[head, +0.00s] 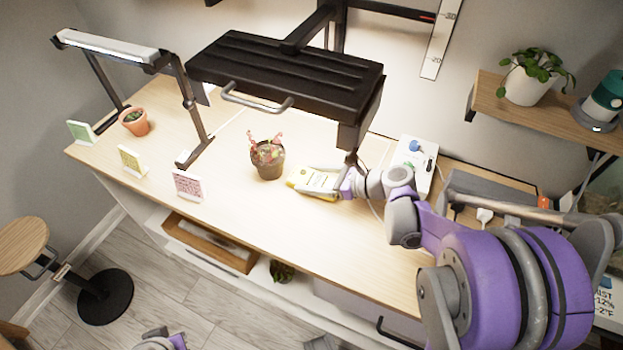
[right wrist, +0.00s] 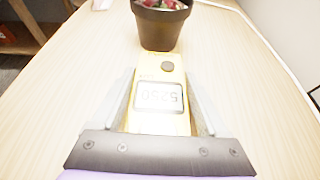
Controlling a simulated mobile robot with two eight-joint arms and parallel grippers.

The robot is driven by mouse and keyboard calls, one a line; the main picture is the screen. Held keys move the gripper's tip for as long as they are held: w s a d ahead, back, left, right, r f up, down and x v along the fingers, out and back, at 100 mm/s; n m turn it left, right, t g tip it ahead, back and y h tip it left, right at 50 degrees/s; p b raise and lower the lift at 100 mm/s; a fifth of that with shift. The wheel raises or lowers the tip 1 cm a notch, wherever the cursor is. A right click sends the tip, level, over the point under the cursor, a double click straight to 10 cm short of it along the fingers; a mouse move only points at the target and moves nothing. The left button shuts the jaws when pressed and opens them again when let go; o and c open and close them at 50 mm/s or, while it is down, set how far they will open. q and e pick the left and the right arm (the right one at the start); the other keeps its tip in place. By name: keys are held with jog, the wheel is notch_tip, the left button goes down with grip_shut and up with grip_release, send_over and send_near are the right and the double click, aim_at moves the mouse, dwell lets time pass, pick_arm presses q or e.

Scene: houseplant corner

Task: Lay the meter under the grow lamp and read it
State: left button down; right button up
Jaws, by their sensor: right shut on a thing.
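The yellow meter (head: 315,182) lies flat at or just above the wooden bench, below the front right of the black lamp panel (head: 285,75). In the right wrist view the meter (right wrist: 160,122) shows a round grey sensor and a lit display. Its digits are upside down and look like 5250, though I cannot be sure. My right gripper (head: 342,184) is shut on the meter, one finger along each side in the right wrist view (right wrist: 160,92). A small part of my left arm's end (head: 160,342) shows at the bottom edge; its jaws are unclear.
A dark pot with a reddish plant (head: 268,160) stands just beyond the meter's sensor end. A white power strip (head: 414,165) lies to the right. Several colored cards, including a pink one (head: 188,186), line the front left edge. The bench (head: 330,235) is clear in front.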

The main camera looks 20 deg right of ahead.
jog(key=shift+f, duration=0.2)
jog(key=o, duration=1.4)
jog(key=shift+r, duration=0.15)
jog(key=shift+s+d+r, duration=0.1)
jog(key=shift+d+r, duration=0.05)
jog(key=shift+r, duration=0.05)
jog(key=p+v, duration=0.1)
jog(key=v, duration=1)
jog(key=shift+s+d+p, duration=0.15)
jog(key=shift+s+p, duration=0.15)
